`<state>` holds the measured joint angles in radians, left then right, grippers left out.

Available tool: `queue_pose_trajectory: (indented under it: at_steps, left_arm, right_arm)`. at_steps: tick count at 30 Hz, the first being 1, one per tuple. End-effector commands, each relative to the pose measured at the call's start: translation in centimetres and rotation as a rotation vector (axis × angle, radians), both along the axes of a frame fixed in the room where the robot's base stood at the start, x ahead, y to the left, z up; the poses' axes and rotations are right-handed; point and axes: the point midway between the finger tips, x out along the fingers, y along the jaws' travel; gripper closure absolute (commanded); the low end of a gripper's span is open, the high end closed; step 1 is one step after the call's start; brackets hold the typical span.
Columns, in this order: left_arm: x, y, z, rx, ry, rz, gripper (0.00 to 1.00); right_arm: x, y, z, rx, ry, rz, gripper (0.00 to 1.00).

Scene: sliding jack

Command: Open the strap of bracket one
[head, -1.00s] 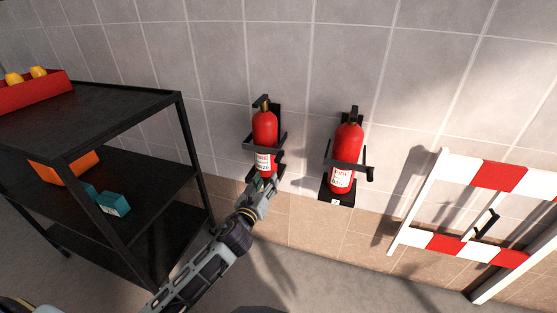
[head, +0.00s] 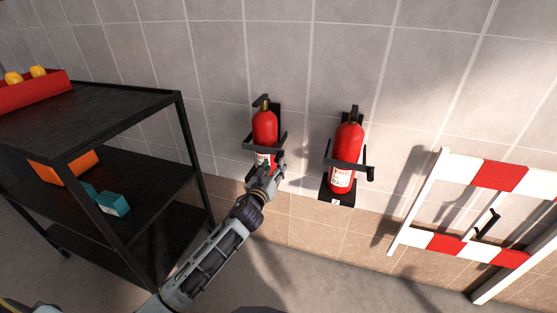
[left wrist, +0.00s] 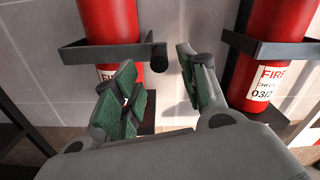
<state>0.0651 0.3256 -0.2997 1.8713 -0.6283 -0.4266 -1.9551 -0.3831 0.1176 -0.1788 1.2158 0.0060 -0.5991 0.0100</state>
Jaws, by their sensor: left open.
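Two red fire extinguishers hang on the wall in black brackets, a left one (head: 264,127) and a right one (head: 347,143). Each has a black strap across its front; the left strap (head: 259,148) and the right strap (head: 345,164) both look closed. I cannot read which bracket is number one. My left gripper (head: 270,172) is open at the lower right of the left extinguisher, hiding its bracket's lower part. In the left wrist view, the left strap's dark end knob (left wrist: 160,56) appears between and just beyond the open fingers (left wrist: 162,88). Contact cannot be told. My right gripper is not in view.
A black shelf rack (head: 185,140) stands at the left with a red bin (head: 30,93), an orange bin (head: 62,167) and a teal box (head: 113,204). A red-and-white barrier (head: 495,176) stands at the right. The floor below the extinguishers looks clear.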

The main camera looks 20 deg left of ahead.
Motion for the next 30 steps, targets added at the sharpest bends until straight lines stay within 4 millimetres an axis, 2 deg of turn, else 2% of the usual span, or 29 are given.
queue_pose_trajectory:
  at_steps: [8, 18, 30]
  left_arm:
    - [2.5, -0.1, 0.0, -0.001, 0.000, 0.001, 0.58]
    - [5.2, -0.2, 0.1, -0.001, -0.001, 0.000, 0.58]
    - [6.1, -0.2, 0.0, -0.001, 0.000, 0.000, 0.58]
  right_arm:
    - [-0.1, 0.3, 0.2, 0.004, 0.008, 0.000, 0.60]
    - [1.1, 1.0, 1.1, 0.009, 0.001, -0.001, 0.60]
    - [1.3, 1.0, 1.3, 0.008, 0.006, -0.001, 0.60]
